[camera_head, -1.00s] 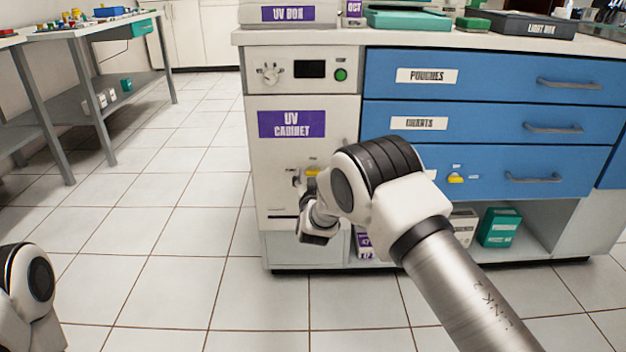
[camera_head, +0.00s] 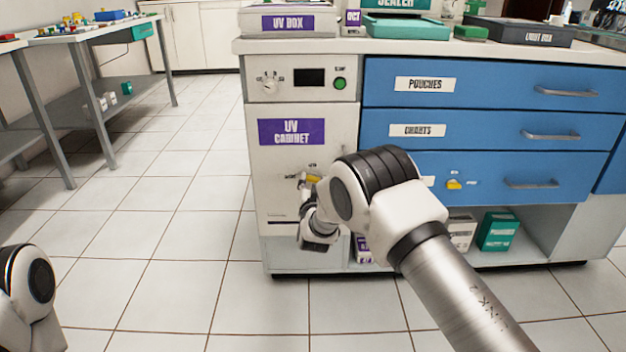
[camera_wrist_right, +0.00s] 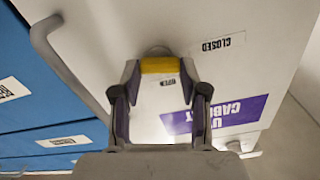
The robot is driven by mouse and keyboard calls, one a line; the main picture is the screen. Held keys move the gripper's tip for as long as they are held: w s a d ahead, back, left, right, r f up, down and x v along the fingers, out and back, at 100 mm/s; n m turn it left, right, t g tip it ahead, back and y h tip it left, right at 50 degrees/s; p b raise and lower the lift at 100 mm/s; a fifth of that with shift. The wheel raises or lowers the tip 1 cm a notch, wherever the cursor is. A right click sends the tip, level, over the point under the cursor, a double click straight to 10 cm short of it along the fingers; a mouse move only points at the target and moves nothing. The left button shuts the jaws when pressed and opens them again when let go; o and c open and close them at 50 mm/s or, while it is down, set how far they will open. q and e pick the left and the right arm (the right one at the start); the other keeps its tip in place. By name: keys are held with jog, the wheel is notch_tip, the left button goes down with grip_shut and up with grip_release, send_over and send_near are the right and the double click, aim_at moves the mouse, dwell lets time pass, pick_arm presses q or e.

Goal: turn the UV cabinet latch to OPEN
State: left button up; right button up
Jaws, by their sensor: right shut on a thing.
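The UV cabinet (camera_head: 280,160) is a white door with a purple label, left of the blue drawers. Its yellow latch (camera_head: 313,179) is partly hidden by my right arm in the head view. In the right wrist view, my right gripper (camera_wrist_right: 159,75) is shut on the yellow latch (camera_wrist_right: 160,65), with one finger at each end of its bar. The OPEN label (camera_wrist_right: 169,82) shows between the fingers and the CLOSED label (camera_wrist_right: 224,44) lies to their right. My left gripper is out of view; only part of my left arm shows at lower left.
Blue drawers (camera_head: 490,129) with grey handles stand to the right, the lowest with another yellow latch (camera_head: 454,184). Open tiled floor (camera_head: 180,240) lies to the left.

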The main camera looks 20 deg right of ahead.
jog(key=m+p, duration=0.2)
jog(key=m, duration=0.1)
jog(key=shift+r+m, duration=0.15)
jog(key=shift+m, duration=0.15)
jog(key=m+p, duration=0.1)
jog(key=m, duration=0.3)
jog(key=shift+d+m+p, duration=0.15)
jog(key=shift+m+p, duration=0.15)
jog(key=shift+p, duration=0.1)
jog(key=m+p, duration=0.1)
jog(key=m, duration=0.3)
jog(key=shift+f, duration=0.2)
jog(key=shift+f+m+p, duration=0.15)
jog(key=shift+m+p, duration=0.4)
jog(key=shift+m, duration=0.95)
jog(key=o, duration=1.1)
jog(key=shift+o, duration=0.2)
